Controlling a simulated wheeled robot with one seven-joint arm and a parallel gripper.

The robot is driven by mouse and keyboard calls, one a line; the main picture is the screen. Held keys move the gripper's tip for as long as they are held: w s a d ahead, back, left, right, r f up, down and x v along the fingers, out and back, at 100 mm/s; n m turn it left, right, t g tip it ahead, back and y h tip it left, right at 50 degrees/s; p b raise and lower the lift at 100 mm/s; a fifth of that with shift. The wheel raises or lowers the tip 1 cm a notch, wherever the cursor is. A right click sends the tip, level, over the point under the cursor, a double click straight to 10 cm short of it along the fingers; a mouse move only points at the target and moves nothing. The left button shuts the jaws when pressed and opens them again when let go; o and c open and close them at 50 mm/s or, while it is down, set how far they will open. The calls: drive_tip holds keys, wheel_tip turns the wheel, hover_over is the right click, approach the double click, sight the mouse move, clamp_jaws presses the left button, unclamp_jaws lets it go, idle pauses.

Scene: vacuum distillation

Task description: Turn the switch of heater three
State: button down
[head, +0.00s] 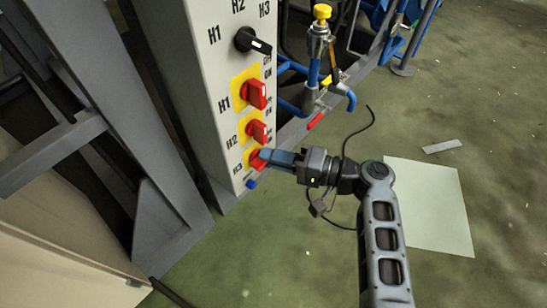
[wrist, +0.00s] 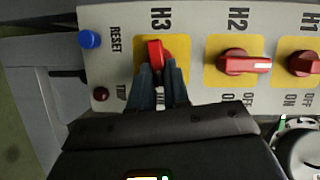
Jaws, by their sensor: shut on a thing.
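The heater three switch is a red rotary knob (wrist: 155,50) on a yellow plate labelled H3, and it shows between my fingertips in the wrist view. In the head view the H3 knob (head: 256,160) is the lowest of the red knobs on the grey panel (head: 200,85). My gripper (head: 266,157) reaches it from the right. In the wrist view my gripper (wrist: 157,75) has its two dark fingers shut on the knob, one on each side. The fingers hide part of the knob and of its OFF/ON marking.
The red H2 knob (wrist: 245,62) and H1 knob (wrist: 305,62) sit beside it. A blue RESET button (wrist: 90,39) and dark red TRIP part (wrist: 101,94) are on the other side. A black selector (head: 252,41) is higher up. Blue pipework (head: 312,75) stands to the right.

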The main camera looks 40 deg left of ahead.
drive_tip(key=shift+a+f+m+y, duration=0.1)
drive_tip(key=shift+f+m+y, duration=0.15)
drive_tip(key=shift+m, duration=0.45)
drive_tip(key=c, duration=1.1)
unclamp_jaws()
drive_tip(key=p+v, duration=0.1)
drive_tip(key=v, duration=0.7)
